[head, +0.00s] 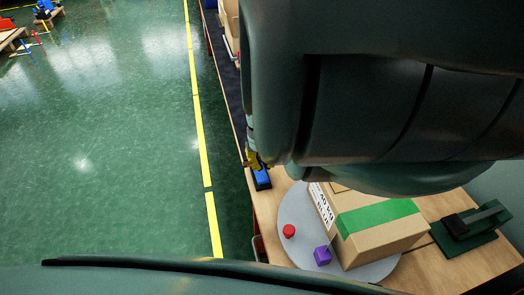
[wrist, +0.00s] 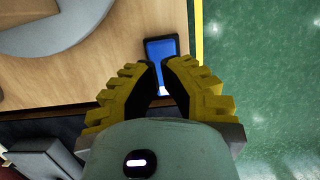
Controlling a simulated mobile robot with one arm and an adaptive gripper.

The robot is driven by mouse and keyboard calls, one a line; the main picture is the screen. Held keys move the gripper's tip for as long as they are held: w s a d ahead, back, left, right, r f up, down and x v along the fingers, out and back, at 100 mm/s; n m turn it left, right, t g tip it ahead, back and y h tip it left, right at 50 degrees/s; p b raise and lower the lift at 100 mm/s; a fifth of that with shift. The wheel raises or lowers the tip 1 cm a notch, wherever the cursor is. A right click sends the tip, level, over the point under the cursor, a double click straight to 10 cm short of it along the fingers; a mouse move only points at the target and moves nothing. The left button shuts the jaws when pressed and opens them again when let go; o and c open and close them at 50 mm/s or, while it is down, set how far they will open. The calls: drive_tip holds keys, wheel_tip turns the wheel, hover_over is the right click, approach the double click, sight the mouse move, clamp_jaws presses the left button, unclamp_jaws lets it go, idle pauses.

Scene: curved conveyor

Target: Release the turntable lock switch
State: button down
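The switch is a blue rocker (wrist: 160,50) in a dark rectangular housing on the wooden tabletop, near its edge. In the head view the blue switch (head: 262,178) sits at the table's left edge, beside the grey turntable (head: 289,258). My gripper (wrist: 160,70) has yellow fingers with dark inner pads. They stand a little apart, with a narrow gap and nothing gripped. The fingertips overlap the near end of the switch in the wrist view; I cannot tell whether they touch it. In the head view my arm hides most of the gripper (head: 256,160).
A dark green device (head: 468,228) sits to the right. Open green floor with a yellow line (head: 207,160) lies left of the table.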

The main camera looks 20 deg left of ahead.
sight(264, 179)
drive_tip(key=shift+x, duration=2.1)
drive_tip(key=shift+r+p, duration=0.1)
drive_tip(key=shift+p, duration=0.3)
drive_tip(key=shift+s+r+p, duration=0.1)
drive_tip(key=shift+p, duration=0.5)
drive_tip(key=shift+s+d+t+y+p, duration=0.15)
drive_tip(key=shift+t+y+p, duration=0.35)
drive_tip(key=shift+p, duration=0.65)
drive_tip(key=t+p, duration=0.1)
drive_tip(key=f+t+y+p, duration=0.1)
drive_tip(key=p, duration=0.1)
drive_tip(key=shift+s+d+p, duration=0.15)
drive_tip(key=shift+s+p, duration=0.05)
drive_tip(key=shift+p, duration=0.1)
drive_tip(key=shift+w+f+b, duration=0.1)
drive_tip(key=shift+f+b, duration=0.15)
drive_tip(key=shift+b, duration=0.15)
drive_tip(key=shift+r, duration=0.15)
drive_tip(key=shift+r+p, duration=0.7)
drive_tip(key=shift+p, duration=0.15)
